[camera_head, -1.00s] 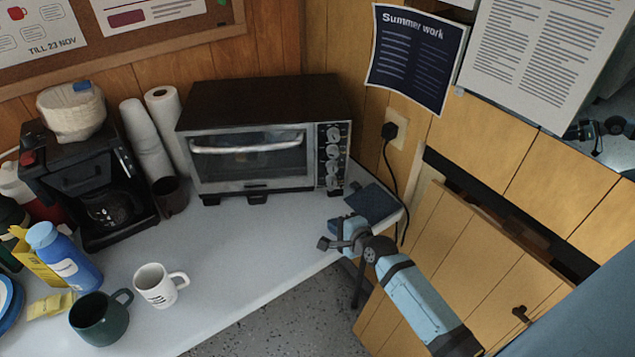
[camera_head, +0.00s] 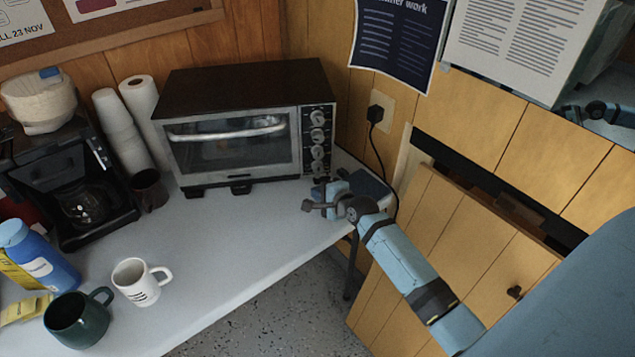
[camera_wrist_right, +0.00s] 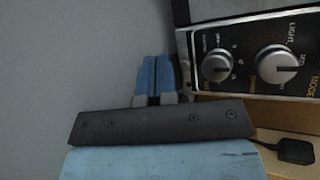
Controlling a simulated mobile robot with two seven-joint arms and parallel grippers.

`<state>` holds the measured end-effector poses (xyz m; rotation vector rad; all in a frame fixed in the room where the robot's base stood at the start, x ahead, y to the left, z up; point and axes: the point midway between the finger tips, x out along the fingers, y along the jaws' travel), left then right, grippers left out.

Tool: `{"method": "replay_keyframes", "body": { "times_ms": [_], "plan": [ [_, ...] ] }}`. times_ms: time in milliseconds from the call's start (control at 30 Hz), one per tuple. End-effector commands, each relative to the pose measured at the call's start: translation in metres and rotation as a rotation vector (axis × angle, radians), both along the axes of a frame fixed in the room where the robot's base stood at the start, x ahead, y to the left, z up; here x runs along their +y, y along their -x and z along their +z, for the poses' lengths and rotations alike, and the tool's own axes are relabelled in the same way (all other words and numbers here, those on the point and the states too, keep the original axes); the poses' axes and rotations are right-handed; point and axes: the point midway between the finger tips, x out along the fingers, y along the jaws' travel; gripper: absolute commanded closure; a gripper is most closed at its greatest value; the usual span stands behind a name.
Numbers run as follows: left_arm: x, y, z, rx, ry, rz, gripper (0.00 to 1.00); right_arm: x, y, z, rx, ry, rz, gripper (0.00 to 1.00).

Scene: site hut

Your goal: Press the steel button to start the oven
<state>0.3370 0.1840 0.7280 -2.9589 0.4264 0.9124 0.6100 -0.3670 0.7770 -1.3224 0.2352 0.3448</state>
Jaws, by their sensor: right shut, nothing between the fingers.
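The toaster oven (camera_head: 240,95), black with a steel front, stands at the back of the counter. Its control panel (camera_head: 317,140) is a column of round knobs on the right side of the front. In the right wrist view, a small steel knob or button (camera_wrist_right: 216,65) and a larger light knob (camera_wrist_right: 278,65) show on the panel. I cannot tell for sure which is the start button. My right gripper (camera_head: 334,190) is shut and empty, just in front of the panel's lower end. Its blue fingers (camera_wrist_right: 156,72) are left of the small knob, apart from it in the picture. My left gripper is out of view.
The counter (camera_head: 235,230) is clear in front of the oven. A white mug (camera_head: 135,283), a green mug (camera_head: 78,318) and a coffee maker (camera_head: 70,190) stand to the left. A plug and cord (camera_head: 376,116) hang on the wall right of the oven.

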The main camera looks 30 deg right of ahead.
Motion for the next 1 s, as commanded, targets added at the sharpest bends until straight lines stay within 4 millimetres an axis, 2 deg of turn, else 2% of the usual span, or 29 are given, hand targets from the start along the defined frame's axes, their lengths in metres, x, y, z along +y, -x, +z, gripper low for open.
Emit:
{"method": "replay_keyframes", "body": {
  "times_ms": [233, 1000],
  "plan": [
    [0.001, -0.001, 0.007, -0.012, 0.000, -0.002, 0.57, -0.007, -0.015, 0.002, 0.000, -0.001, 0.000, 1.00],
    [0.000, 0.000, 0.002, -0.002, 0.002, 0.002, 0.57, -0.007, -0.016, 0.002, 0.000, -0.001, 0.000, 1.00]
  ]
}}
